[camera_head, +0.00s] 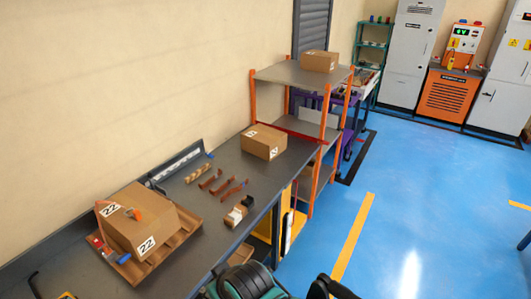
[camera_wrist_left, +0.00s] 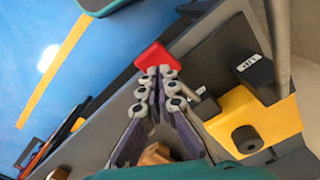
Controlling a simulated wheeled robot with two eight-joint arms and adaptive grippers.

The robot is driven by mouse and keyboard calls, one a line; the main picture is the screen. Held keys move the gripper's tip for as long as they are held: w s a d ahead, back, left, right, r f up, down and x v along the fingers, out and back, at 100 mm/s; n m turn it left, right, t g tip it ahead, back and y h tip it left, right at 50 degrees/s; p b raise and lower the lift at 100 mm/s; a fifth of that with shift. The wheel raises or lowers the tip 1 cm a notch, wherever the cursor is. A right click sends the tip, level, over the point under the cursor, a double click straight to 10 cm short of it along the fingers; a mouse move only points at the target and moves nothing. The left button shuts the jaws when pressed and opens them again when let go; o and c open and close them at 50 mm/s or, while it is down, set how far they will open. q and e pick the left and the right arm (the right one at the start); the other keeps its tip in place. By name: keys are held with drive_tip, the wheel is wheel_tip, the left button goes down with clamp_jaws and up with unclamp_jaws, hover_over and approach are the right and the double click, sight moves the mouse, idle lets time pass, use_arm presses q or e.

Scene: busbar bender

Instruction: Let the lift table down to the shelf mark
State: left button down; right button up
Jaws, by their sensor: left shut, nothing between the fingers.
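A long grey table top (camera_head: 225,185) runs along the wall in the head view; I cannot tell whether it is the lift table. A red strip (camera_head: 290,131) crosses the orange-posted rack (camera_head: 325,115) at its far end, and may be the shelf mark. In the left wrist view, a dark block (camera_wrist_left: 253,70) with a label that seems to read LIFT sits by a yellow panel (camera_wrist_left: 255,118) with a black knob (camera_wrist_left: 247,139). My left gripper (camera_wrist_left: 158,75) is shut and empty, its tips at a red piece (camera_wrist_left: 158,57); contact is unclear. My right gripper is not in view.
A carton marked 22 (camera_head: 140,220) sits in a brown tray (camera_head: 165,254). Another carton (camera_head: 264,142) stands near the rack, and one (camera_head: 319,61) on its upper shelf. Copper parts (camera_head: 234,189) lie mid-table. Blue floor (camera_head: 420,200) to the right is clear.

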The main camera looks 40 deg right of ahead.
use_arm(q)
drive_tip(key=shift+f+b, duration=2.65)
drive_tip(key=shift+f, duration=0.25)
idle(0.4)
drive_tip(key=shift+r+p, duration=0.7)
drive_tip(key=shift+r, duration=0.25)
idle(3.2)
wheel_tip(320, 180, up, 8)
drive_tip(key=p, duration=0.5)
drive_tip(key=shift+p, duration=0.35)
